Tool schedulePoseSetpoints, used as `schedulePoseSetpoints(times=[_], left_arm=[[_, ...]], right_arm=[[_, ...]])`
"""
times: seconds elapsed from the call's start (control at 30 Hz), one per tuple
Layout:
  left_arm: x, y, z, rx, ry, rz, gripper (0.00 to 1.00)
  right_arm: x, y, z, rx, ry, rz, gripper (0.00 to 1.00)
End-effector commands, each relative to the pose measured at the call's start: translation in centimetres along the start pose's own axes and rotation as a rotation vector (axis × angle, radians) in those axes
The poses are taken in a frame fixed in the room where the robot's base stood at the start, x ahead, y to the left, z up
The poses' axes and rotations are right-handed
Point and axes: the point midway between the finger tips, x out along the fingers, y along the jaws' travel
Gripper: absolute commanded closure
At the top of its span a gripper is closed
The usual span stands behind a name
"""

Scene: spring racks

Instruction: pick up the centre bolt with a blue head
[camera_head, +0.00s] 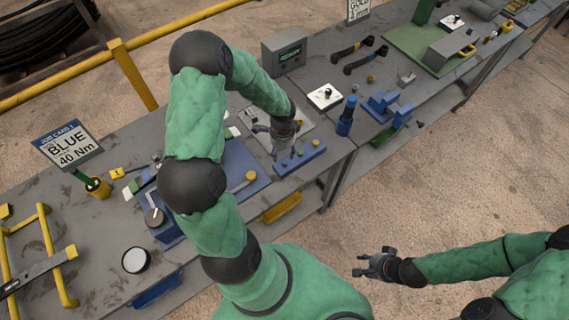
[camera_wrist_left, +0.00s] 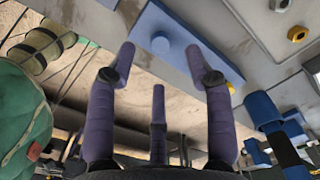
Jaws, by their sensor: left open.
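A blue block (camera_head: 287,166) sits near the front edge of the bench and also shows in the left wrist view (camera_wrist_left: 180,20). A blue round bolt head (camera_wrist_left: 160,42) stands on it in the wrist view. A yellow-headed bolt (camera_head: 315,143) is at its right end in the head view. My left gripper (camera_head: 274,149) is open and empty, pointing down at the block's left part. In the wrist view its fingers (camera_wrist_left: 161,52) lie either side of the blue head, apart from it. The right finger hides part of the block. My right gripper (camera_head: 371,264) hangs in free space off the bench.
A sign (camera_head: 68,147) reads "BLUE 40 Nm". Dark wrenches (camera_head: 360,56) lie further back. A yellow bin (camera_head: 280,207) hangs below the bench edge. Open floor lies at right.

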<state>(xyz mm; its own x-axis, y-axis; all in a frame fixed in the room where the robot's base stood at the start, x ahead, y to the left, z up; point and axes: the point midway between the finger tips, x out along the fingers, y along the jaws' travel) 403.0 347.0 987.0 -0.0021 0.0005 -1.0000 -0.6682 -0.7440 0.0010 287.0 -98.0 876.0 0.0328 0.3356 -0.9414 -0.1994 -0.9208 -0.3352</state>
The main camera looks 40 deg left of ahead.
Motion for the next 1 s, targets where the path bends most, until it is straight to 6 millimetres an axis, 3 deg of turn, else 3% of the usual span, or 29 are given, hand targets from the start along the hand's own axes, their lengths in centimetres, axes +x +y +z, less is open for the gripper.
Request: schedulePoseSetpoints(times=[0.27, 0.53, 0.87, 1.0], left_arm=[[2.0, 0.1, -0.2, 0.0, 0.001, 0.001, 0.48], [5.7, 0.2, -0.5, -0.002, 0.001, 0.001, 0.48], [6.3, 0.2, -0.6, -0.002, 0.002, 0.0, 0.48], [6.3, 0.2, -0.6, -0.002, 0.002, 0.0, 0.82]], right_arm=[[0.2, 0.1, 0.0, 0.0, 0.0, 0.0, 0.6], [0.6, 0.2, 0.0, 0.0, 0.0, 0.0, 0.6], [0.6, 0.2, 0.0, 0.0, 0.001, 0.0, 0.6], [0.6, 0.2, 0.0, 0.0, 0.001, 0.0, 0.6]])
